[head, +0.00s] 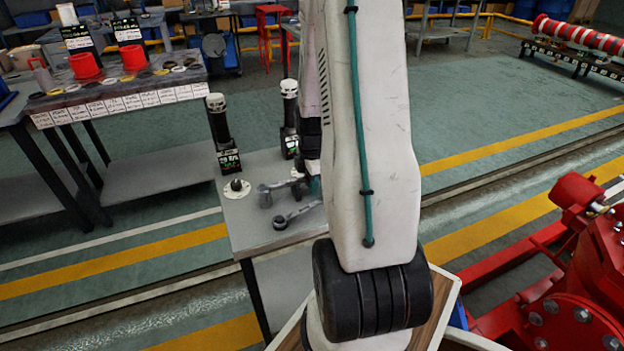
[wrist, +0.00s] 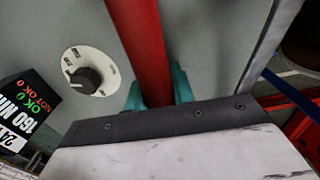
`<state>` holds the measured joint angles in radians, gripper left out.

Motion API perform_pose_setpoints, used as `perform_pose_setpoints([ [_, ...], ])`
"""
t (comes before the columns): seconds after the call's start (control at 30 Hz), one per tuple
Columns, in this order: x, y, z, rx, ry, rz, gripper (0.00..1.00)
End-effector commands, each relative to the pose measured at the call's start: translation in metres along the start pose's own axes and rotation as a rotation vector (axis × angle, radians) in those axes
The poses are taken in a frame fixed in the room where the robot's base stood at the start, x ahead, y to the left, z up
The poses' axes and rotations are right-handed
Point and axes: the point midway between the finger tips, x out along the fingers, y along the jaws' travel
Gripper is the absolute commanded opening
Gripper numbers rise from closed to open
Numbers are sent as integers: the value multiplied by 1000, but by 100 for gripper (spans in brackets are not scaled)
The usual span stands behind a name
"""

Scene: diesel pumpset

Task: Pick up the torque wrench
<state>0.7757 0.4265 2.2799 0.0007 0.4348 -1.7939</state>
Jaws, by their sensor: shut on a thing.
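In the wrist view my gripper (wrist: 159,92) has its two teal fingers on either side of a long red bar, which I take to be the torque wrench (wrist: 143,40). The fingers are shut on it, and the bar runs from between them to the top edge over a grey tabletop. Its far end is out of that view. In the head view my arm hides most of the gripper, and only a bit of teal shows beside the arm above the small grey table (head: 255,222). I cannot make out the red bar there.
A round dial (wrist: 88,78) and a black display box (wrist: 25,110) are beside the bar; the display also shows in the head view (head: 229,161). Red machinery (head: 575,300) stands at right.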

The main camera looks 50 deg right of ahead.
Motion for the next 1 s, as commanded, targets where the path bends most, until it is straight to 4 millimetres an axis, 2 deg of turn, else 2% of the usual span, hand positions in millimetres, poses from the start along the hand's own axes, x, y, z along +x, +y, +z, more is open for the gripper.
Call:
perform_pose_setpoints([
  [0.17, -3, 1, 0, 1, -1, 3, 0],
  [0.27, -13, 1, 0, 1, -1, 4, 0],
  [0.6, -76, 1, 0, 1, -2, 6, 0],
  [0.7, -89, 1, 0, 0, -1, 3, 0],
  [0.83, -98, 0, 0, 0, -1, 1, 0],
  [1.0, -101, 0, 0, 0, 0, 1, 0],
])
